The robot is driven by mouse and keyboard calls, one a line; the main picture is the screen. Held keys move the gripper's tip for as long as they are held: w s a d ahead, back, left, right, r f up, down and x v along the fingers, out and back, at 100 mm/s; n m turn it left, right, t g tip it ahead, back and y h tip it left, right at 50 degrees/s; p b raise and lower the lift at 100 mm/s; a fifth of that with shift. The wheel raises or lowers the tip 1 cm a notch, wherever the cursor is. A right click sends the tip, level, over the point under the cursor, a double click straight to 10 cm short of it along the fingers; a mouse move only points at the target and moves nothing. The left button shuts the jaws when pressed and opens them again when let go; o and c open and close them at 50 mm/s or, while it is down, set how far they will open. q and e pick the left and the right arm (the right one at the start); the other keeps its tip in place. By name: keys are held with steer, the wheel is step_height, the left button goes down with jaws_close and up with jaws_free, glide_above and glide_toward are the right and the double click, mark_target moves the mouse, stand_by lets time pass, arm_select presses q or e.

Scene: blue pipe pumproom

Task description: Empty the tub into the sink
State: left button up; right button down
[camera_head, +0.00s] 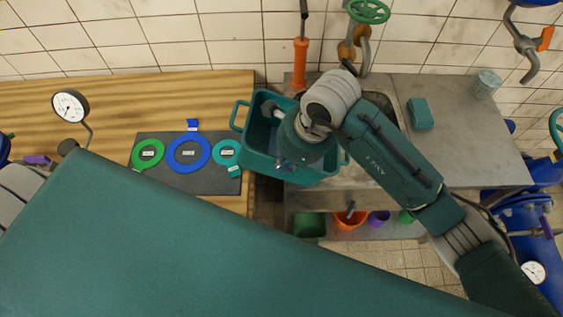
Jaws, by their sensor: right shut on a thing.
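The teal tub (262,157) has side handles and spans the gap between the wooden bench and the metal counter. A pale rounded thing (279,111) shows inside it; the rest of its inside is partly covered by my right arm. The sink (385,101) is a dark basin in the metal counter, mostly hidden behind my right arm. My right gripper (285,164) is at the tub's near side, shut on the tub; its exact contact is hard to see. My left gripper is not in view.
The metal counter (455,130) carries a teal sponge-like block (420,113) and a glass (486,84). A dark mat (185,182) with coloured rings lies on the wooden bench (215,88). An orange bucket (350,221) sits below the counter. Pipes stand at the right.

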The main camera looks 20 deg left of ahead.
steer(key=shift+w+d+r+y, duration=0.15)
steer(key=shift+r+y, duration=0.25)
steer(key=shift+r, duration=0.2)
steer(key=shift+w+d+r, duration=0.1)
steer(key=shift+d, duration=0.05)
steer(key=w+d+g+y+b, duration=0.2)
steer(key=w+d+y+b, duration=0.1)
steer(key=d+y+b, duration=0.4)
steer(key=w+d+m+g+y+b, duration=0.1)
steer(key=w+d+g+y+b, duration=0.2)
steer(key=b, duration=1.1)
steer(key=d+y, duration=0.3)
steer(key=d, duration=0.3)
steer(key=shift+w+d+y, duration=0.25)
steer(key=shift+w+y, duration=0.05)
steer(key=shift+y, duration=0.1)
stand_by(2.1)
stand_by(1.9)
